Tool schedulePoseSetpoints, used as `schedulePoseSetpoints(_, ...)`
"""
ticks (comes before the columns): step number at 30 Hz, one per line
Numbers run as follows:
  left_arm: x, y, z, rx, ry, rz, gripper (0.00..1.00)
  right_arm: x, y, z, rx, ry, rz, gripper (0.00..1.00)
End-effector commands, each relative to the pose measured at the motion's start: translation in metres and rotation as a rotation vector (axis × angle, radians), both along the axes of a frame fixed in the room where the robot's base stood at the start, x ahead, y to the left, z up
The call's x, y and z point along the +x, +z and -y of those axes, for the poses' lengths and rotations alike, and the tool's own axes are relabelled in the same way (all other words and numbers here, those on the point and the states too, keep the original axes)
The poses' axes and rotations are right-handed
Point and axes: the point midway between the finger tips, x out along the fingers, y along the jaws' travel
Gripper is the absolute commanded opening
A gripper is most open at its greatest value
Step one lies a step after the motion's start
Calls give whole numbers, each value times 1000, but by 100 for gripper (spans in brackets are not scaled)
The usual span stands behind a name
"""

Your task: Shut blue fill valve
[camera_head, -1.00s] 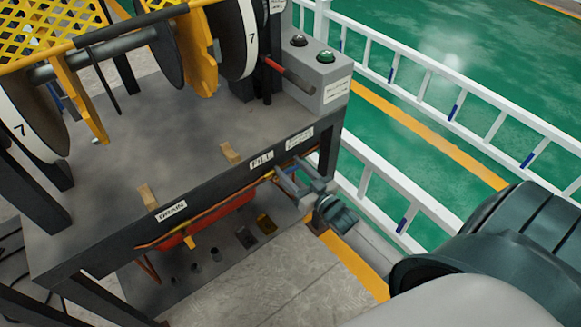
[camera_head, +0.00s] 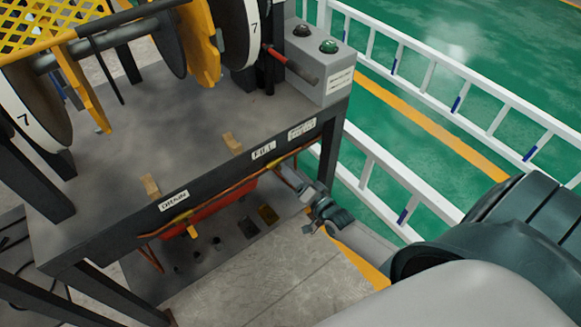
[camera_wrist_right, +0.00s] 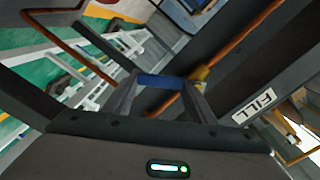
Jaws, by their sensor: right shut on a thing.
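The blue fill valve's handle (camera_wrist_right: 162,81) shows in the right wrist view as a short blue bar between my right gripper's fingers (camera_wrist_right: 160,92). The gripper is shut on it. A brass fitting (camera_wrist_right: 199,74) on the copper pipe sits beside the right finger. In the head view my right gripper (camera_head: 291,178) reaches under the front edge of the bench, just below the FILL label (camera_head: 264,150); the blue handle is hidden there. The FILL label also shows in the wrist view (camera_wrist_right: 254,106). My left gripper is not in view.
The dark bench (camera_head: 120,225) has a DRAIN label (camera_head: 174,200) and a red tank (camera_head: 215,208) under it. A grey button box (camera_head: 321,75) stands on its right corner. White railing (camera_head: 400,180) runs close on the right.

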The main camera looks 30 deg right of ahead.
Motion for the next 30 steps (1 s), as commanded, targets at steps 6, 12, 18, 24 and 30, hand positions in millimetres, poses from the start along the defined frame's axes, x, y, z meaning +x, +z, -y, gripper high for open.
schedulePoseSetpoints(6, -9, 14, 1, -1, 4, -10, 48, -1, -9, -8, 202, 0, -17, 10)
schedulePoseSetpoints(12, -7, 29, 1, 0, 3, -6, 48, -2, -13, -17, 378, 0, -31, 10)
schedulePoseSetpoints(18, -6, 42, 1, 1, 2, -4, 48, -3, -15, -23, 509, 0, -42, 10)
schedulePoseSetpoints(24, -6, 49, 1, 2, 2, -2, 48, -3, -15, -27, 582, 0, -48, 10)
schedulePoseSetpoints(30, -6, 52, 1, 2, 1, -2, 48, -3, -15, -28, 607, 0, -50, 10)
